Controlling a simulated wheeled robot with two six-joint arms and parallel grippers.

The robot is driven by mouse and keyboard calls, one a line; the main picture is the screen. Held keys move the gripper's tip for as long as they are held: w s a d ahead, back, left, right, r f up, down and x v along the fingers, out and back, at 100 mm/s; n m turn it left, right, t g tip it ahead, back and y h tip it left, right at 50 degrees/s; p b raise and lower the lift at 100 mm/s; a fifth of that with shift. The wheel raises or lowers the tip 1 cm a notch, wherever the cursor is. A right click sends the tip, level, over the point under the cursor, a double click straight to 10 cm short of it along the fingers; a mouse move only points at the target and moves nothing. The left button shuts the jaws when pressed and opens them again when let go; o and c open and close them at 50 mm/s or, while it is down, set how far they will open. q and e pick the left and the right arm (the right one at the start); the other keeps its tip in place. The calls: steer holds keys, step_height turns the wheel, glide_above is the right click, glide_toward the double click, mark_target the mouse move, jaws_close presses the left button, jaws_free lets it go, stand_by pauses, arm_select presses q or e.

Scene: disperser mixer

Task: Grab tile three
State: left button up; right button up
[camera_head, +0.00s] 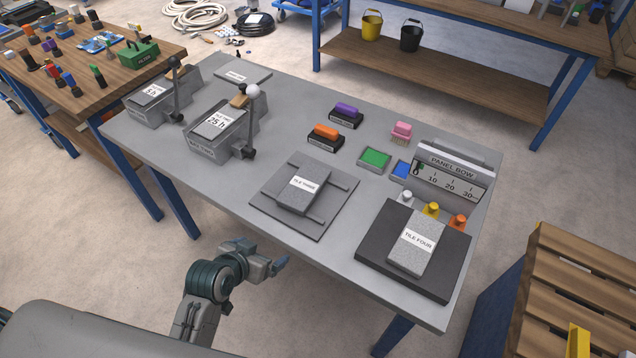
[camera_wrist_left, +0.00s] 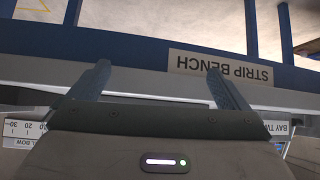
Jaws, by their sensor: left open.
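Tile three, a grey slab with a white "TILE THREE" label (camera_head: 304,190), lies flat on a grey plate (camera_head: 270,214) with raised rails near the middle of the bench's front edge. My left gripper (camera_head: 279,266) is below and in front of that edge, apart from the tile. In the left wrist view its two fingers (camera_wrist_left: 160,85) are spread with nothing between them, and they face the bench's side with a "STRIP BENCH" sign. Tile three does not show in the wrist view. My right gripper is not in view.
Tile four (camera_head: 413,246) lies on a black block (camera_head: 375,236) to the right. Two lever clamps (camera_head: 222,128) stand at the left. Bare grey bench top (camera_head: 290,100) shows behind the tile.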

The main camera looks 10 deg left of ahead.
arm_select(q)
steer(key=r, duration=0.1)
steer(key=d+r, duration=0.1)
steer(key=r, duration=0.1)
steer(key=shift+w+r, duration=0.1)
steer(key=shift+r, duration=0.05)
steer(key=m+t+h, duration=0.1)
steer(key=t+h, duration=0.1)
steer(key=t, duration=0.2)
glide_toward(303, 186)
steer(key=x, duration=0.3)
steer(key=shift+w+d+p, duration=0.1)
steer(key=shift+d+p, duration=0.15)
steer(key=shift+p, duration=0.15)
steer(key=p+x, duration=0.1)
steer(key=x, duration=0.4)
steer(key=shift+w+a+p, duration=0.15)
steer(key=shift+p, duration=0.25)
steer(key=shift+w+f, duration=0.25)
steer(key=shift+w, duration=0.05)
steer(key=shift+r, duration=0.15)
steer(key=c, duration=1.4)
